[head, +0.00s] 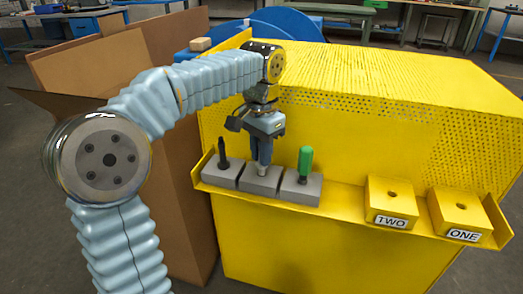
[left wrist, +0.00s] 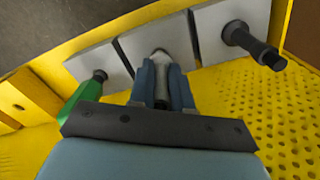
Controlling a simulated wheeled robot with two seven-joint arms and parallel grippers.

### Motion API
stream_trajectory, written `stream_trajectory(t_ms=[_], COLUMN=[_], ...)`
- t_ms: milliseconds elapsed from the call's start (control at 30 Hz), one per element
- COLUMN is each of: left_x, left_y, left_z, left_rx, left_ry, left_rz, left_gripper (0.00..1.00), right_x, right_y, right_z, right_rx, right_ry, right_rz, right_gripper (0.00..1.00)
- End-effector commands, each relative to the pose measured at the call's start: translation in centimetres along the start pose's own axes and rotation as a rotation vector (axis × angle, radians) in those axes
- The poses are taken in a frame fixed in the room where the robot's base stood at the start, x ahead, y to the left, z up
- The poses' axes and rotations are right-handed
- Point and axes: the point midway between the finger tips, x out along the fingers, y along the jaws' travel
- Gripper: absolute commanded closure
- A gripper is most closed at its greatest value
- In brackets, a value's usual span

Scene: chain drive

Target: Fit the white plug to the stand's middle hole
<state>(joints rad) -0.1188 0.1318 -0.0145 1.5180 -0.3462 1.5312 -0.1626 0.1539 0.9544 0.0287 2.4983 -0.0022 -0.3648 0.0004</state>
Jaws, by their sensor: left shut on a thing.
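My left gripper (head: 262,158) points down over the middle grey block (head: 260,186) of a row of three on a yellow shelf. It is shut on the white plug (head: 261,170), whose pale lower end shows below the fingers at the block's top. In the left wrist view, the plug (left wrist: 161,62) sits between the two blue-grey fingers (left wrist: 163,85), in front of the middle block (left wrist: 150,40). The fingers hide most of the plug and any hole; I cannot tell how deep it sits. My right gripper is not in view.
A black plug (head: 223,153) stands in the left grey block and a green-handled one (head: 305,163) in the right, both close to my gripper. Yellow blocks labelled TWO (head: 380,205) and ONE (head: 470,218) have open holes. A perforated yellow housing (head: 400,115) rises behind.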

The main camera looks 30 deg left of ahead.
Motion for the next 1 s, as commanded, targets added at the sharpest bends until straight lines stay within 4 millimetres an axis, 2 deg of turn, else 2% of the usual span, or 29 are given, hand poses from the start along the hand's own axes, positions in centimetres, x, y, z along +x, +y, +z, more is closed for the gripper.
stream_trajectory(t_ms=[1000], left_x=[2.6], left_y=[0.0], left_z=[0.0], left_rx=[0.0], left_ry=[0.001], left_rz=[0.0], left_gripper=[1.0], right_x=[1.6], right_y=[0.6], right_z=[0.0], right_rx=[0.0], right_ry=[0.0], right_rz=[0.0], right_gripper=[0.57])
